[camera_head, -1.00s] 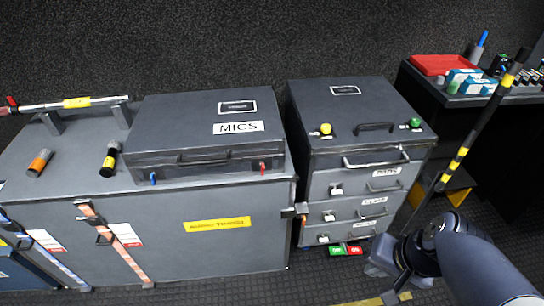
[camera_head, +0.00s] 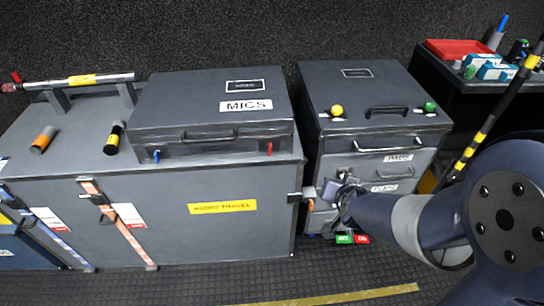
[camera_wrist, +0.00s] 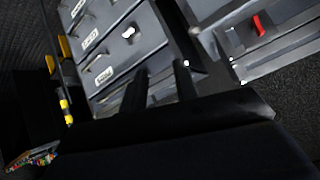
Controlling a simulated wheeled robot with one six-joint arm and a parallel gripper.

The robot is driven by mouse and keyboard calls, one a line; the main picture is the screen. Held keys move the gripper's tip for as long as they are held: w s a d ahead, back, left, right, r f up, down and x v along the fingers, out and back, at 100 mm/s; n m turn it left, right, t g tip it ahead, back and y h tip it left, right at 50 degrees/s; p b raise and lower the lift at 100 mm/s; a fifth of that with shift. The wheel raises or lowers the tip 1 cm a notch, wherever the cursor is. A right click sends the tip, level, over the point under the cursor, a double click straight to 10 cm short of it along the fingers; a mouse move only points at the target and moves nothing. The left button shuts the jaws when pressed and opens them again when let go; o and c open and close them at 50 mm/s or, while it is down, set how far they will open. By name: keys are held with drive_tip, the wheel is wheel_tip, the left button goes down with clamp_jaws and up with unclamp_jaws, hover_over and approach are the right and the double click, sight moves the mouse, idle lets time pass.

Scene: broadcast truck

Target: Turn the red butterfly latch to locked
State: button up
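The red butterfly latch (camera_head: 269,149) is a small upright tab at the right end of the front of the dark grey MICS case (camera_head: 212,150). In the wrist view the red latch (camera_wrist: 259,25) shows at the upper right, outside the fingers. My gripper (camera_head: 335,192) is in front of the drawer cabinet, to the right of and below the latch, and clear of it. In the wrist view my gripper's two dark fingers (camera_wrist: 160,70) stand apart with nothing between them.
A blue latch (camera_head: 156,156) sits at the case's left end. The drawer cabinet (camera_head: 368,143), with yellow and green knobs on top, stands right of the big trunk (camera_head: 150,235). A metal corner clasp (camera_head: 301,196) juts from the trunk beside my gripper.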

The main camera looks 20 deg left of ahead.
drive_tip(key=w+a+f+n+t+y+b, duration=0.1)
drive_tip(key=w+a+f+t+b, duration=0.15)
drive_tip(key=a, duration=0.55)
drive_tip(key=n+t+y+b, duration=0.1)
drive_tip(key=n+t+y, duration=0.1)
drive_tip(key=t+y, duration=0.2)
approach(270, 149)
drive_tip(key=p+x, duration=0.1)
drive_tip(key=x, duration=0.7)
drive_tip(key=shift+w+f, duration=0.25)
drive_tip(key=shift+w, duration=0.1)
clamp_jaws()
